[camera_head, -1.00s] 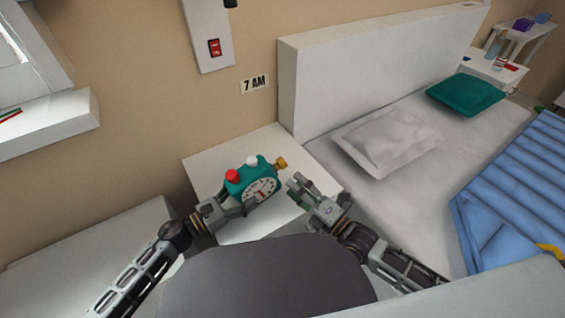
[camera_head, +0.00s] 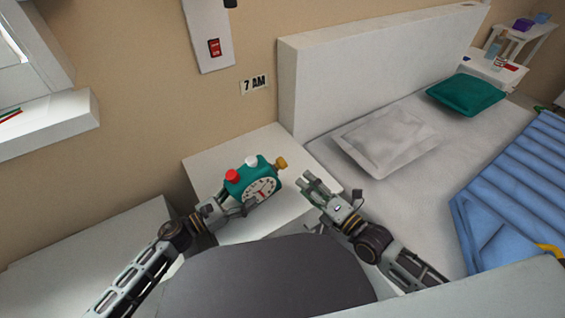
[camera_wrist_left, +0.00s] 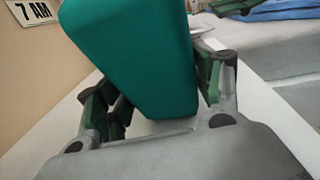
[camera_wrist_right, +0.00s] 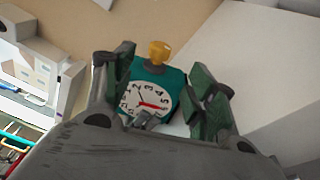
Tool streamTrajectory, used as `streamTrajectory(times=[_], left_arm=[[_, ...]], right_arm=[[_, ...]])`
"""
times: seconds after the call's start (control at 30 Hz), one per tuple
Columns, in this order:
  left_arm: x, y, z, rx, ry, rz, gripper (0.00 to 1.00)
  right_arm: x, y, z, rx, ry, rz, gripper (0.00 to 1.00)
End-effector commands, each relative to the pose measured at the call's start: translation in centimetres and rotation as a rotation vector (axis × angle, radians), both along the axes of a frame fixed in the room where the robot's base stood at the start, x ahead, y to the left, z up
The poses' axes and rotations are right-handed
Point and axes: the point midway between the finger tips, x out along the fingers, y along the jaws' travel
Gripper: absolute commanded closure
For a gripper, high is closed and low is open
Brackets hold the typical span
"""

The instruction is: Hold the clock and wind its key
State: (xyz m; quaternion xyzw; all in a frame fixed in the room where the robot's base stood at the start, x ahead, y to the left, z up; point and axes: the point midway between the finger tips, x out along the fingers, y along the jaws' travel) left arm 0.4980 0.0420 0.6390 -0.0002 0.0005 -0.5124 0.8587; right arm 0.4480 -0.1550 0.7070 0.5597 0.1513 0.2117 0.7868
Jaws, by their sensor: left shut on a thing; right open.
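The teal clock (camera_head: 246,180) has a white dial, a red knob and a white knob on its top side, and a yellow key (camera_head: 281,163) on its right side. My left gripper (camera_head: 236,207) is shut on the clock above the white nightstand; its fingers flank the teal body (camera_wrist_left: 135,50) in the left wrist view. My right gripper (camera_head: 312,185) is open and empty, right of the clock and apart from the key. In the right wrist view the clock dial (camera_wrist_right: 148,100) and key (camera_wrist_right: 159,53) show beyond the open fingers (camera_wrist_right: 160,85).
The white nightstand (camera_head: 215,160) is clear around the clock. The bed's headboard (camera_head: 350,75) and grey pillow (camera_head: 385,140) lie to the right. A "7 AM" sign (camera_head: 254,85) and a red switch (camera_head: 214,47) are on the wall.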

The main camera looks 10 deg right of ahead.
Motion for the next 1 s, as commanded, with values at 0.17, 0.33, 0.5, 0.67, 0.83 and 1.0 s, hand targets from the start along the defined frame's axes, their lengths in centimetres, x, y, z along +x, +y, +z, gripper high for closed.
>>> streamTrajectory(times=[0.17, 0.33, 0.5, 0.67, 0.83, 1.0], left_arm=[[0.0, 0.0, 0.2, -0.002, -0.002, -0.001, 0.53], [0.0, 0.0, 0.2, -0.002, -0.002, -0.001, 0.53], [0.0, 0.0, 0.2, -0.002, -0.002, -0.001, 0.53], [0.0, 0.0, 0.2, -0.002, -0.002, -0.001, 0.53], [0.0, 0.0, 0.2, -0.002, -0.002, 0.000, 0.53], [0.0, 0.0, 0.2, -0.002, -0.002, 0.000, 0.53]], right_arm=[[0.4, 0.2, 0.0, 0.001, -0.001, -0.001, 0.44], [1.2, 0.6, 0.1, 0.002, -0.002, -0.001, 0.44], [2.1, 1.2, 0.0, 0.002, -0.002, -0.001, 0.44], [3.1, 1.8, 0.1, 0.001, -0.002, -0.001, 0.44], [4.1, 2.3, 0.0, 0.002, -0.001, -0.002, 0.44], [5.2, 3.0, 0.1, 0.002, -0.001, 0.000, 0.44]])
